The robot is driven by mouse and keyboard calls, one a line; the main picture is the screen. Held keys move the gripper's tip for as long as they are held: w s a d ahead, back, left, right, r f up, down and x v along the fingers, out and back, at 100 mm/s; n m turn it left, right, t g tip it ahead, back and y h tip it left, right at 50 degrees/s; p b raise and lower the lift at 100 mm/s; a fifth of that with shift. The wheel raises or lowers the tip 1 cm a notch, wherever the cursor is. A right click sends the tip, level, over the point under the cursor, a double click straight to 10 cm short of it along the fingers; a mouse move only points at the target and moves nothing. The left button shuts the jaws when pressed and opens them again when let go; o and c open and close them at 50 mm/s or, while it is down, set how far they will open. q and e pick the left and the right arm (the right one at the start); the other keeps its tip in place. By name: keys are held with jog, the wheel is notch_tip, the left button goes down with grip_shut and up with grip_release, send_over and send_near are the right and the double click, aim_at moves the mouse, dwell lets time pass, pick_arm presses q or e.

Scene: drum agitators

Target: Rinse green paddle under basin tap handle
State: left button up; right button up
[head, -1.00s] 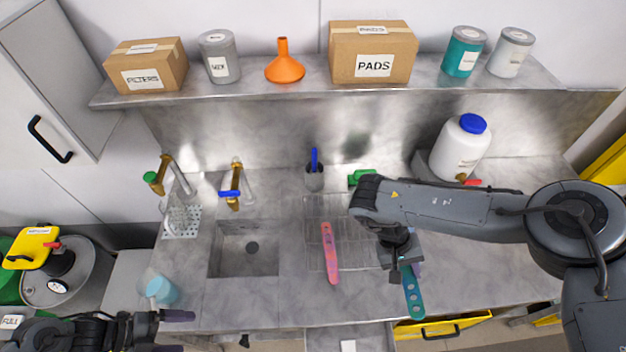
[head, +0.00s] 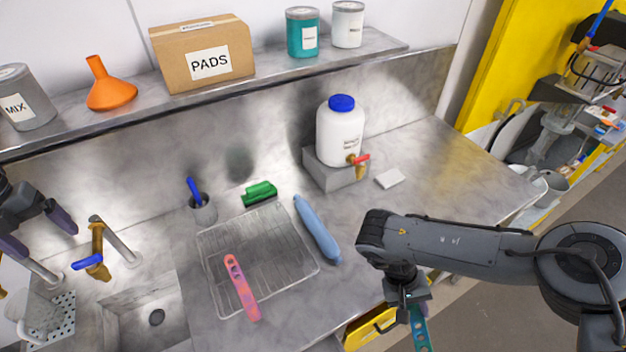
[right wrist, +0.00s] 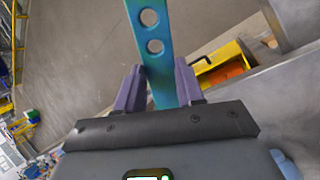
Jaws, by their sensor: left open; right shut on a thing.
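The green paddle (head: 420,332), a teal strip with round holes, hangs below my right gripper (head: 412,306) near the counter's front edge. In the right wrist view the paddle (right wrist: 150,45) stands between the two purple fingers (right wrist: 160,92), which are shut on it. My left gripper (head: 37,232) is open and empty at the far left, near the taps. The basin (head: 152,312) is sunk in the counter at lower left. A brass tap (head: 97,240) with a blue handle (head: 88,261) stands behind it. The other tap is mostly hidden by my left gripper.
A yellow drawer (head: 372,327) stands open below.

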aim_at(84, 260)
jog(key=shift+a+f+b, duration=0.15)
jog(key=shift+f+b, duration=0.3)
jog(key=shift+f, duration=0.4)
jog(key=shift+f+b, duration=0.25)
jog(key=shift+b, duration=0.05)
jog(key=shift+f, duration=0.1)
pick_arm(q)
jog(key=shift+m+y, duration=0.3)
jog(key=shift+y, duration=0.3)
jog(key=f, duration=0.3)
jog(key=w+f, duration=0.1)
jog(key=f, duration=0.6)
jog(key=shift+w+d+f, duration=0.15)
jog(key=shift+d+f, duration=0.1)
jog(key=shift+d, duration=0.15)
pick_arm(e)
jog(key=shift+f, duration=0.1)
